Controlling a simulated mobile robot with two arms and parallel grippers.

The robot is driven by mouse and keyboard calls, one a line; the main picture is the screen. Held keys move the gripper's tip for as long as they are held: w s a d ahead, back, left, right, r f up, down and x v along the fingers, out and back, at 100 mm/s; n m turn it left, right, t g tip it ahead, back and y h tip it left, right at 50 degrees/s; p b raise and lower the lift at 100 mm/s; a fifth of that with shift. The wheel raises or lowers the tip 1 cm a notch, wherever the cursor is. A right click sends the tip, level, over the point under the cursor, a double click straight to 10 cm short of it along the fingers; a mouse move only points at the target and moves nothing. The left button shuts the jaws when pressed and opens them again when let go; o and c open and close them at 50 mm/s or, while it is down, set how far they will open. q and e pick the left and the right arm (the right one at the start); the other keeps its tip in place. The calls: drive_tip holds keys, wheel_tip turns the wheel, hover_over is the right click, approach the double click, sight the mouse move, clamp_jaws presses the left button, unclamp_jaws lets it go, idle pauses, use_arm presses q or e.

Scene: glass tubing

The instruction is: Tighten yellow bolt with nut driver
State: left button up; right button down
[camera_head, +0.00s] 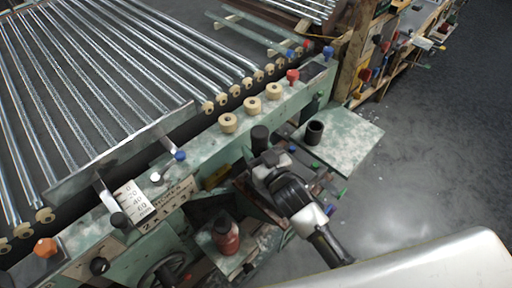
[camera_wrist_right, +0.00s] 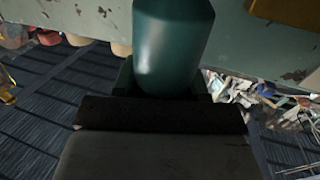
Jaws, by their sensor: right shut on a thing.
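My right gripper (camera_head: 262,158) is beside the green machine frame. It is shut on a dark cylindrical handle, which looks like the nut driver (camera_head: 260,138) and stands up out of the jaws. In the right wrist view the nut driver (camera_wrist_right: 172,45) is a smooth dark green cylinder between the jaws (camera_wrist_right: 165,90). Its lower end is hidden. A yellowish part (camera_head: 216,178) sits on the frame left of the gripper; I cannot tell whether it is the yellow bolt. A brownish-yellow part (camera_wrist_right: 290,11) shows at the upper right of the wrist view. My left gripper is not in view.
Beige rollers (camera_head: 228,123) and glass tubes (camera_head: 110,75) lie behind the frame. A black cup (camera_head: 314,132) stands on a green side plate (camera_head: 350,140). A red bottle (camera_head: 225,236) stands on a lower shelf. Blue (camera_head: 180,155) and red (camera_head: 292,75) knobs stick out.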

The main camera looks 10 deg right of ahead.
sight(256, 130)
drive_tip(key=shift+s+f, duration=0.1)
drive_tip(key=shift+f, duration=0.1)
idle(1.1)
wheel_tip(256, 130, up, 8)
drive_tip(key=p, duration=0.7)
drive_tip(key=shift+p, duration=0.4)
